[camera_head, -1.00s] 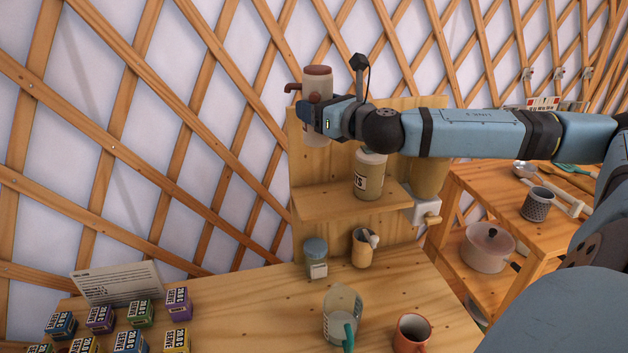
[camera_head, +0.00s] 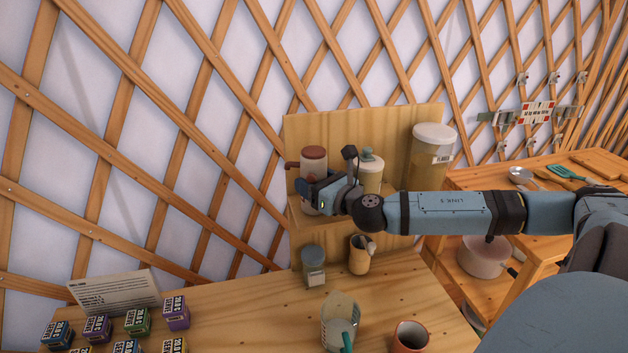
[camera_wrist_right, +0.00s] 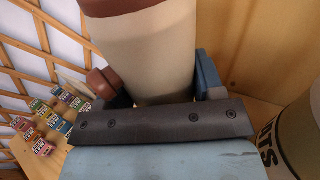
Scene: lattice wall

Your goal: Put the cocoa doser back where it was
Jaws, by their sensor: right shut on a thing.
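The cocoa doser (camera_head: 314,164) is a pale cylinder with a reddish-brown lid and a brown spout pointing left. My right gripper (camera_head: 316,194) is shut around its body and holds it upright at the left end of the small wooden shelf (camera_head: 298,215). My gripper hides its lower part, so I cannot tell whether its base touches the shelf. In the right wrist view the doser's pale body (camera_wrist_right: 146,50) stands between the two blue fingers (camera_wrist_right: 160,90). My left gripper is not in view.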

